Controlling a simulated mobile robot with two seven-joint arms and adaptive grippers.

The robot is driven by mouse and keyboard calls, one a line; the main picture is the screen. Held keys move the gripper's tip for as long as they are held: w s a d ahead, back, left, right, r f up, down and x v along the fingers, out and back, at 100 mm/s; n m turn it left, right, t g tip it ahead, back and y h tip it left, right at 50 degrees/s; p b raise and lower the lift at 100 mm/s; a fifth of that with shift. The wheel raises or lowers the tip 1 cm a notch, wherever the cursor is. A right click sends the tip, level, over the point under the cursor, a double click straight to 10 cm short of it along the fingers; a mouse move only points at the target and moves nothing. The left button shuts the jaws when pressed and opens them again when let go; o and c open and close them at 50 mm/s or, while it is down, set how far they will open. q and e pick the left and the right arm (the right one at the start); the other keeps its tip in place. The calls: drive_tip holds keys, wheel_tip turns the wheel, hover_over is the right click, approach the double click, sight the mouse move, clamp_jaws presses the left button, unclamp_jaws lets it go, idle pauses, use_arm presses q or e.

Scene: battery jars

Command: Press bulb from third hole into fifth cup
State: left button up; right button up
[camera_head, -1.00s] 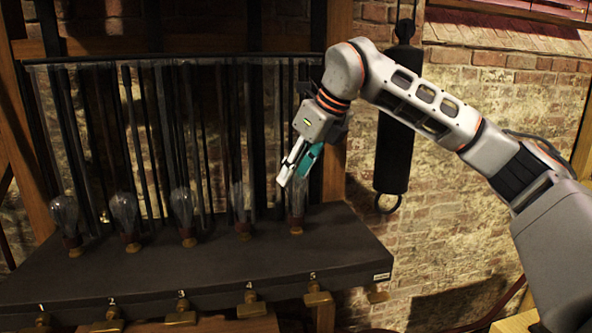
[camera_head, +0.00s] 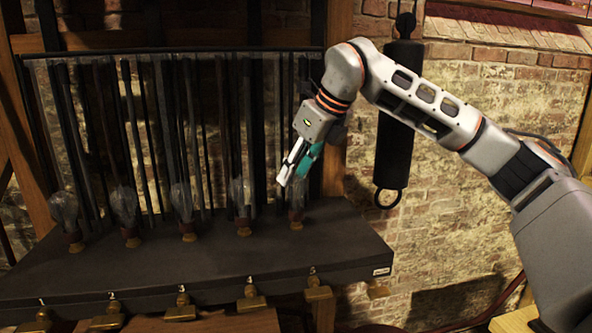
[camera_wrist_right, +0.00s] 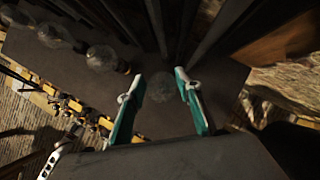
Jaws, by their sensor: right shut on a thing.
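Five clear glass bulbs stand in brown bases in a row on a dark shelf (camera_head: 180,270) with numbers 1 to 5 along its front. The third bulb (camera_head: 181,197) stands upright at number 3. The fifth bulb (camera_head: 296,196) stands in the fifth cup (camera_head: 297,223), partly hidden by my right gripper (camera_head: 292,187). In the right wrist view, glass (camera_wrist_right: 163,88) shows between the teal fingertips of my right gripper (camera_wrist_right: 160,78), which is shut on the fifth bulb from above. Whether that bulb is fully seated cannot be told. My left gripper is out of view.
Thin dark rods (camera_head: 160,130) stand behind the bulbs, close to my gripper. A black cylinder (camera_head: 395,125) with a ring hangs to the right, behind my arm. Brass fittings (camera_head: 250,299) line the shelf's front. A wooden post stands just behind the gripper.

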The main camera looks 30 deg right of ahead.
drive_tip(key=shift+f, duration=0.15)
drive_tip(key=o, duration=1)
drive_tip(key=shift+s+r, duration=0.1)
drive_tip(key=shift+r, duration=0.15)
drive_tip(key=v, duration=1.1)
drive_tip(key=shift+s+d+r, duration=0.15)
drive_tip(key=shift+r, duration=0.05)
